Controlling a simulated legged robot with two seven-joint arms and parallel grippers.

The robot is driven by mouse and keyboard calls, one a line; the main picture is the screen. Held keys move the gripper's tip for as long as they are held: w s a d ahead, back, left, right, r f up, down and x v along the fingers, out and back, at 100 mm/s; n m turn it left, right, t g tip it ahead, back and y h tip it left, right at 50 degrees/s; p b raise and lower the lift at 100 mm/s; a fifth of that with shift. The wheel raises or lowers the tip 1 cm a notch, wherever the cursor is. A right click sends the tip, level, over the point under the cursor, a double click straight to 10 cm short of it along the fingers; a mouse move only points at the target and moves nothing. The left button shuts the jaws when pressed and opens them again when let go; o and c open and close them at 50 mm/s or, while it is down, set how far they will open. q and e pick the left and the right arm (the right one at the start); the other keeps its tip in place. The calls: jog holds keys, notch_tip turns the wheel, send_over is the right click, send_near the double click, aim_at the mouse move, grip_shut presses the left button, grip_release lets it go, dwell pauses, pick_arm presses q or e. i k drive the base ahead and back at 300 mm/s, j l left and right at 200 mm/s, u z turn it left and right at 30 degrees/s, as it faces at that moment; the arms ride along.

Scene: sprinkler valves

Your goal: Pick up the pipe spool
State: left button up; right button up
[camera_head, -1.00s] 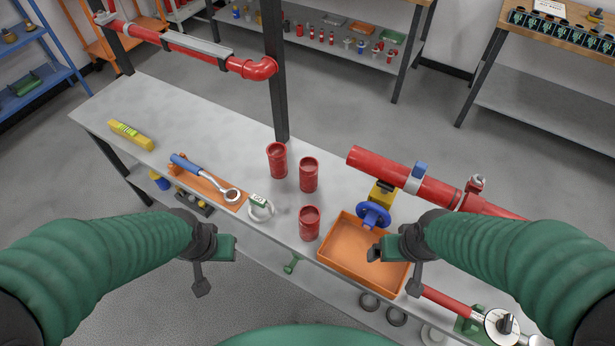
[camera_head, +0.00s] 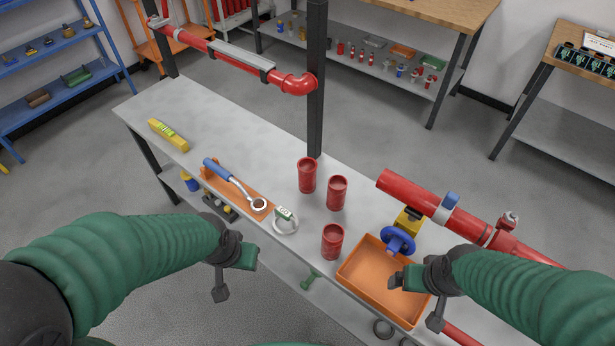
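Several red pipe pieces are in view, and I cannot tell which one is the pipe spool. Three short, open-topped red pipe pieces stand upright on the grey bench (camera_head: 215,125): a back one (camera_head: 307,176), a middle one (camera_head: 337,194) and a front one (camera_head: 332,243). My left gripper (camera_head: 236,272) hangs in front of the bench's near edge, left of the front pipe piece and apart from it. My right gripper (camera_head: 414,290) appears over the orange tray (camera_head: 357,284), right of the pipe pieces. Neither gripper visibly holds anything; their finger gaps are unclear.
A long red pipe (camera_head: 425,198) with a blue handwheel valve (camera_head: 398,240) lies at the right. A blue-handled wrench (camera_head: 232,183), a white ring-shaped item (camera_head: 285,222) and a yellow level (camera_head: 168,135) lie left. A black post (camera_head: 316,80) rises behind the pipe pieces.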

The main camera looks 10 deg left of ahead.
aim_at(306, 167)
jog(key=i+j+z, duration=0.15)
jog(key=j, duration=0.3)
jog(key=i+j+z, duration=0.15)
jog(key=j, duration=0.3)
jog(key=i+j+z, duration=0.15)
jog(key=i+j, duration=0.15)
jog(key=j, duration=0.2)
jog(key=i+j+z, duration=0.15)
jog(key=j, duration=0.3)
jog(key=i+j+z, duration=0.15)
jog(key=j, duration=0.4)
jog(key=j+z, duration=0.15)
jog(key=j, duration=0.35)
